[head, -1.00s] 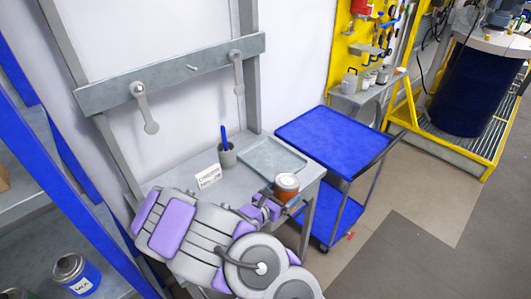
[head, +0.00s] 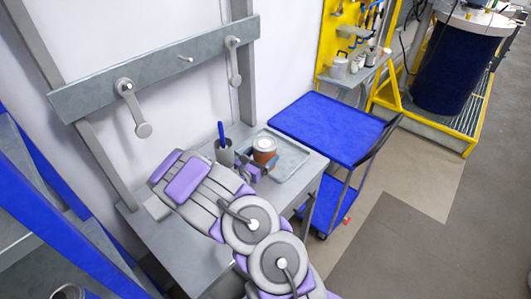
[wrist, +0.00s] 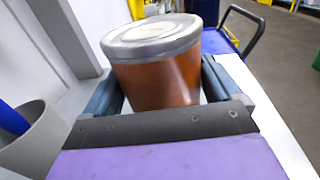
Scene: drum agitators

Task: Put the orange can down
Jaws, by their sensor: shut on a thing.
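The orange can (head: 264,151) has a silver lid and stands upright between the fingers of my gripper (head: 252,168). In the wrist view the can (wrist: 160,75) fills the space between the two dark fingers of my gripper (wrist: 163,95), which is shut on it. In the head view the can appears over the near left part of a shallow grey tray (head: 296,160) on the grey workbench (head: 180,232). The can's base is hidden, so I cannot tell whether it touches the tray.
A grey cup (head: 224,153) with a blue pen stands just left of the can. A blue cart (head: 330,128) stands right of the bench. A grey rail (head: 160,72) with hanging handles is behind. A blue shelf (head: 75,215) is at the left.

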